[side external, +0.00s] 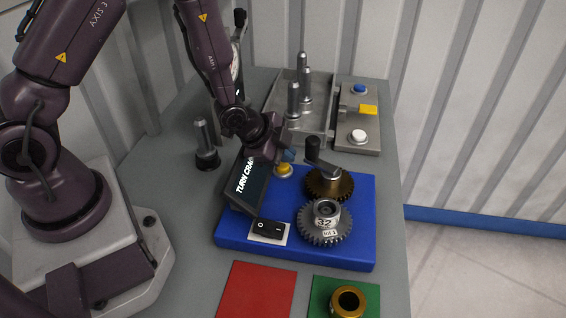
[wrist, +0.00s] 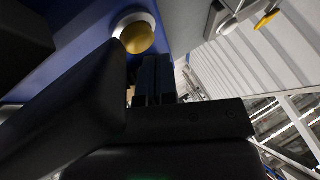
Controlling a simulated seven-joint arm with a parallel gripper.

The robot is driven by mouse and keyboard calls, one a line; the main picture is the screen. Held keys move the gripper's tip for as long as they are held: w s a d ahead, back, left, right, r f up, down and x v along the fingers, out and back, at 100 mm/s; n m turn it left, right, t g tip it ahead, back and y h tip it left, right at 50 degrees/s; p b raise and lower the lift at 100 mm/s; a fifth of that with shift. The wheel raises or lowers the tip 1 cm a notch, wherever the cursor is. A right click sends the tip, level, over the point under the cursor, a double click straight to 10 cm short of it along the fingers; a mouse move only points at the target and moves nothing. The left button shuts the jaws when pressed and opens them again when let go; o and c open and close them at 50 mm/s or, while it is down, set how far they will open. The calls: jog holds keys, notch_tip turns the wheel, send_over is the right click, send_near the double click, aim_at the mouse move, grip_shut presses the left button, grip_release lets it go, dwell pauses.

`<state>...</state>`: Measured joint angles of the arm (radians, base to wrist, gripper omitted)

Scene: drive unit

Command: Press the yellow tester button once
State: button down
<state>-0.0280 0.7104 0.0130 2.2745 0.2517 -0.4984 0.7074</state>
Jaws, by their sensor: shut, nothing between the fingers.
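The yellow tester button (side external: 284,171) sits in a pale round collar on the blue tester box (side external: 340,253), behind the tilted display. In the wrist view the yellow button (wrist: 138,38) shows large near the top, just beyond my fingertips. In the wrist view my gripper (wrist: 155,68) appears as dark closed fingers below the button. I cannot tell whether the fingertips touch it; no clear contact shows.
The tilted display (side external: 247,185) reads "TURN CRA…", its end hidden. A rocker switch (side external: 268,229), a bronze gear (side external: 330,187) with a crank handle (side external: 318,150), and a steel gear (side external: 322,235) marked 32 crowd the box. A grey fixture (side external: 353,133) stands behind, with blue and white buttons.

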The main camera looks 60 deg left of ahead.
aim_at(282, 166)
jog(key=shift+f, duration=0.45)
dwell(0.6)
jog(key=shift+s+a+f, duration=0.25)
jog(key=shift+f, duration=0.1)
dwell(0.3)
jog(key=shift+r, duration=0.15)
jog(key=shift+s+a+r, duration=0.1)
jog(key=shift+s+r, duration=0.1)
jog(key=shift+r, duration=0.5)
jog(key=shift+w+d+r, duration=0.1)
jog(key=shift+r, duration=1.5)
jog(key=shift+w+d+r, duration=0.1)
jog(key=shift+r, duration=1.45)
jog(key=shift+r, duration=0.1)
